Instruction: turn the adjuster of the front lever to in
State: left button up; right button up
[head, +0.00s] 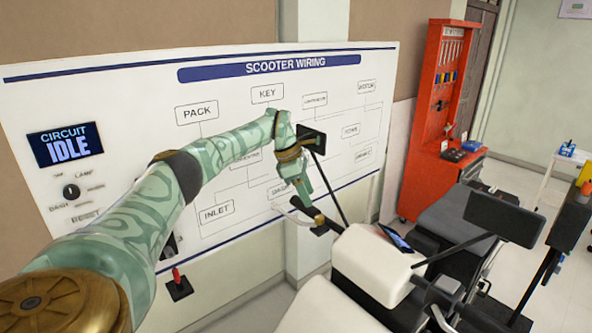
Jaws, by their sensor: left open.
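My left gripper (303,194) is at the end of the green patterned arm, pointing down at the scooter's near handlebar grip (320,229). Its jaws are open, just above the grip and the thin pale lever (292,217) beside it. I cannot tell whether the fingers touch anything there. The adjuster of the front lever is too small or hidden behind the gripper, so its setting cannot be read. My right gripper is not in view.
Mirrors stand on stalks near the gripper (312,138) and at right (505,218). The scooter's white front (372,264) lies below. A wiring board (110,105) reading "CIRCUIT IDLE" is behind my arm. A red tool rack (432,125) stands at the back.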

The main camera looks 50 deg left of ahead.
pick_arm(q)
jog(key=v, duration=0.9)
jog(key=shift+r, duration=0.15)
jog(key=shift+d, duration=0.1)
